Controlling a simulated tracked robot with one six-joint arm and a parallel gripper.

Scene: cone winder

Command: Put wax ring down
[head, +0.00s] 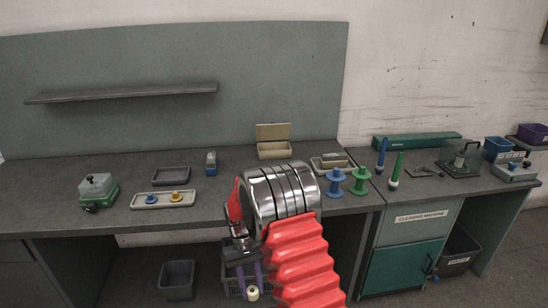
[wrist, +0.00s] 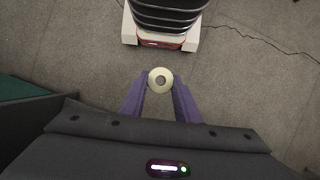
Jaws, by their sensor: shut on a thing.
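A cream wax ring (wrist: 160,80) with a dark centre hole sits between the purple fingertips of my gripper (wrist: 159,91) in the wrist view. My gripper is shut on it and holds it above the grey floor. In the head view my gripper (head: 252,279) hangs low in front of the bench front, with the ring (head: 252,294) at its tip. A shallow pale tray (head: 148,203) on the bench at the left holds a blue piece (head: 151,199) and a yellow piece (head: 176,197). My arm hides part of the bench's front edge.
The bench (head: 120,221) also holds an open beige box (head: 275,151), a dark grey tray (head: 171,176), a green-based device (head: 98,192), and blue (head: 336,184) and green (head: 359,182) spools. A cleaning machine (head: 408,246) stands right. A bin (head: 178,280) sits underneath.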

